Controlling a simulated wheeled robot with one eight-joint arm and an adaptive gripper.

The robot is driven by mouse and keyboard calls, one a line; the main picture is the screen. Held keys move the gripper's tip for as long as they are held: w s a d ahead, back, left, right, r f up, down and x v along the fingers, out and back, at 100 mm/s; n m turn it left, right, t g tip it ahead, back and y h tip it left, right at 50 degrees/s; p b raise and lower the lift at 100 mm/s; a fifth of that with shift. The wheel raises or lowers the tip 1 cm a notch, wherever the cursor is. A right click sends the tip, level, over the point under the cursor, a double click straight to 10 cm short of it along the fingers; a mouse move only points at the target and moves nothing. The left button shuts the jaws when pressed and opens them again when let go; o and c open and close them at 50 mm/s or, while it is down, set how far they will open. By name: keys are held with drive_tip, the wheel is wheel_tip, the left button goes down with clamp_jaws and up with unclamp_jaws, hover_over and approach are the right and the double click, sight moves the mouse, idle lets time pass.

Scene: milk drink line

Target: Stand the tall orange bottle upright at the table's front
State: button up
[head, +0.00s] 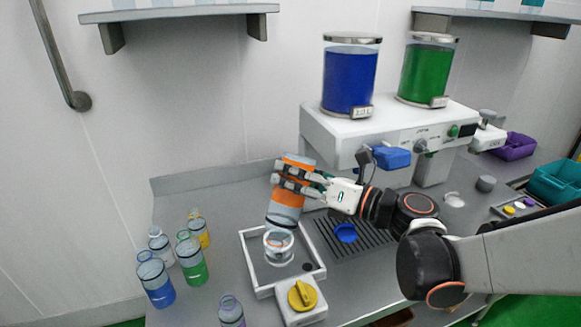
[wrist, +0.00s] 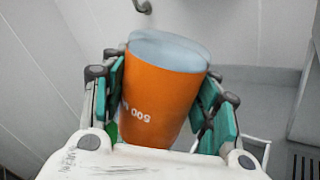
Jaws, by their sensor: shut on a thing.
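The tall orange bottle (head: 289,190) is held above the worktop in the head view. It is tilted, with its orange part uppermost and a clear grey part below. My gripper (head: 298,180) is shut around its orange part. In the wrist view, the orange bottle (wrist: 156,100) fills the space between the green finger pads of my gripper (wrist: 163,98). Its printed marking reads upside down there. The fingers hide part of its sides. A small clear vessel (head: 279,256) stands just below it; whether they touch is unclear.
A white-framed tray (head: 249,262) surrounds the clear vessel, with a yellow knob (head: 301,295) in front. Several coloured bottles stand at left, including blue (head: 157,285) and green (head: 192,265). A purple-tinted bottle (head: 232,314) is at the front edge. The dispenser (head: 345,131) stands behind.

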drive_tip(key=m, duration=0.6)
drive_tip(key=shift+b, duration=0.3)
drive_tip(key=n, duration=0.6)
idle(0.3)
drive_tip(key=shift+n, duration=0.3)
drive_tip(key=n, duration=0.5)
drive_tip(key=shift+b, duration=0.4)
drive_tip(key=shift+n, duration=0.3)
